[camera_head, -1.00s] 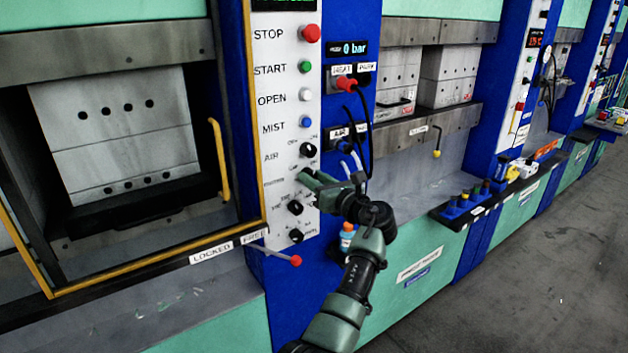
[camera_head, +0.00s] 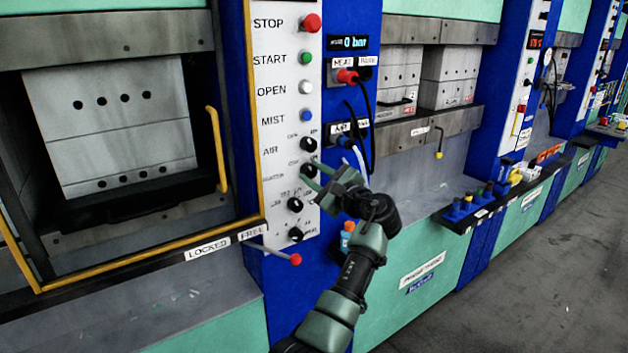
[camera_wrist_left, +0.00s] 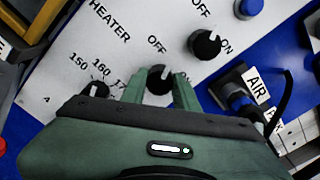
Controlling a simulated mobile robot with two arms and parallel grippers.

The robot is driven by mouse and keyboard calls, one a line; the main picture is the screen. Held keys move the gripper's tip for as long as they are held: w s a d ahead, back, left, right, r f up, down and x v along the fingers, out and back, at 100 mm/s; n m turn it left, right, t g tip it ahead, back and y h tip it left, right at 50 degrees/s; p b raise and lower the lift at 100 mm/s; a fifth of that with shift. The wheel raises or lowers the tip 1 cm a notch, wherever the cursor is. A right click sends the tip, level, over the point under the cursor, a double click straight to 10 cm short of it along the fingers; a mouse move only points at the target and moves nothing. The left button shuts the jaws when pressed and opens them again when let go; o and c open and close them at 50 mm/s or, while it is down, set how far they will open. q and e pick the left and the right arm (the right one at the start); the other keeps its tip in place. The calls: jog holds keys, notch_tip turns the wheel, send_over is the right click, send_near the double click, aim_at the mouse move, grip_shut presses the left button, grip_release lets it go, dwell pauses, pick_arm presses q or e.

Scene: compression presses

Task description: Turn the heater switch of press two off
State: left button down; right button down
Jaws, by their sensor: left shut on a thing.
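The heater switch is a black round knob on the white control panel (camera_head: 280,100), in the left wrist view (camera_wrist_left: 158,79) beside the word HEATER, between OFF and ON marks. It also shows in the head view (camera_head: 308,170), below the AIR knob (camera_head: 308,143). A pale mark on the heater knob seems to point up and right in the wrist view; its exact setting is unclear. My left gripper (camera_head: 314,176) is at the panel, its green fingers on either side of the heater knob, shut on it. My right gripper is not in view.
A temperature knob (camera_wrist_left: 95,90) with numbers sits close by the left gripper. A red-tipped lever (camera_head: 295,259) sticks out below the panel. Cables (camera_head: 366,110) hang to the right.

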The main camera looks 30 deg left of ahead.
pick_arm(q)
jog(key=shift+f+n+b, duration=0.1)
jog(key=shift+n+b, duration=0.2)
jog(key=shift+n, duration=0.3)
jog(key=c, duration=1.1)
grip_release()
jog(key=shift+o, duration=0.2)
jog(key=b+v, duration=0.1)
jog(key=v, duration=0.7)
jog(key=shift+b, duration=0.4)
